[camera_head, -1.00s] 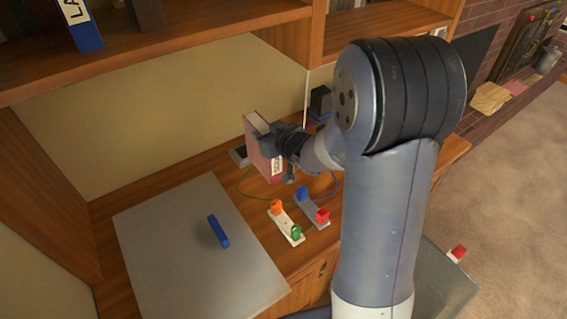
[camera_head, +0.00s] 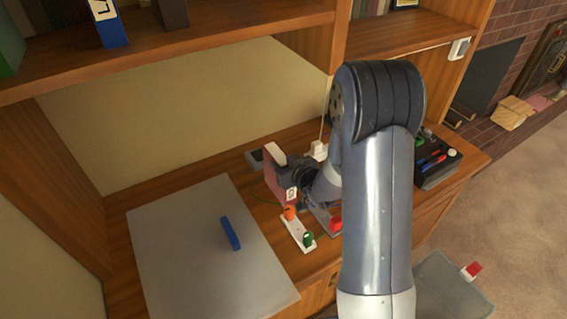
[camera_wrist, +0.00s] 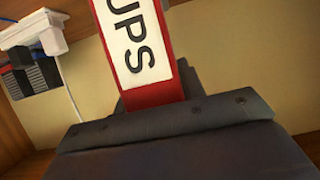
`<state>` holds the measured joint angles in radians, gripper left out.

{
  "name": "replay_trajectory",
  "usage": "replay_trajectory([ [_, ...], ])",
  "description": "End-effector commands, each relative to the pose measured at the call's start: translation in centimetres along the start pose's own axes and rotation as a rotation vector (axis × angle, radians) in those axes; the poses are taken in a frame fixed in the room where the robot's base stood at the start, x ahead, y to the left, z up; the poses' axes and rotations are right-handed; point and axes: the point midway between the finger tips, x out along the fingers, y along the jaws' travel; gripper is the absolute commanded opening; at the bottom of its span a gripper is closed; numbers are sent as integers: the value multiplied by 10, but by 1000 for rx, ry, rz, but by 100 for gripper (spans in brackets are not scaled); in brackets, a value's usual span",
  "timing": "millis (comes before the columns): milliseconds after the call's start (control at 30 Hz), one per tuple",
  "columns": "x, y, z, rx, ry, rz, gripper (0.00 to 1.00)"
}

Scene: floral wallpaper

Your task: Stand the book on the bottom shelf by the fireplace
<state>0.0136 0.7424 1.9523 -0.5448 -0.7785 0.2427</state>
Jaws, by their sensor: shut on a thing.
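My gripper (camera_head: 292,172) is shut on a red book with pale page edges (camera_head: 280,184). It holds the book over the wooden desk (camera_head: 160,190). In the wrist view the book (camera_wrist: 178,75) shows a white spine label with the letters "UPS", and my gripper (camera_wrist: 165,118) fills the lower part. The wooden shelf nearest the brick fireplace (camera_head: 494,72) is at the upper right, with its bare board (camera_head: 405,35) in view and some books at its back. Whether this is the bottom shelf I cannot tell.
A grey panel with a blue handle (camera_head: 180,262) lies on the desk. White and grey strips with coloured pegs (camera_head: 297,231) lie beside the book. A black tray with pens (camera_head: 436,168) is at the desk's right. A white box (camera_head: 460,48) is on the shelf's end panel.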

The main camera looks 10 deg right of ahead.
Motion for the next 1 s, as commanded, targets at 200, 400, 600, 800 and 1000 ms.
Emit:
replay_trajectory([
  [200,2,0,2,0,3,0,0],
  [400,1,0,2,0,0,0,52],
  [600,1,0,2,0,0,0,60],
  [800,0,0,0,0,0,0,60],
  [1000,-20,1,0,1,1,2,60],
])
